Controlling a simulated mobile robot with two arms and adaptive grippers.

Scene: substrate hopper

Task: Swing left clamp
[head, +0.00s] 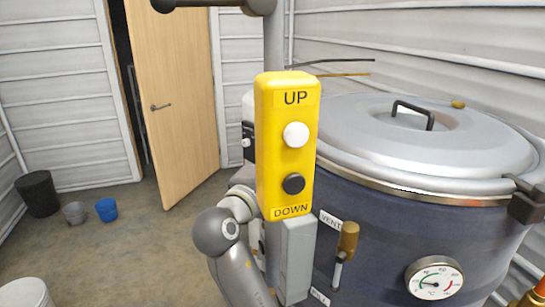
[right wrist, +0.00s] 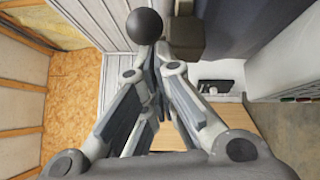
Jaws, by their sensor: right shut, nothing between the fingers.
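A dark clamp (head: 525,200) sits on the rim of the large lidded vessel at the right edge of the head view. I cannot tell whether it is the left clamp; the vessel's left rim is partly hidden by a yellow control box. In the right wrist view my right gripper (right wrist: 158,62) is shut and empty. A black ball knob (right wrist: 145,25) shows just beyond its fingertips, with a dark block (right wrist: 186,36) beside it. I cannot tell whether knob and fingers touch. One of my arm links shows low in the head view; no left gripper is visible.
The yellow UP/DOWN box (head: 287,160) hangs in front of the vessel (head: 375,235). The grey lid (head: 450,140) has a black handle. A gauge (head: 434,279) and brass valve (head: 348,240) are on the front.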

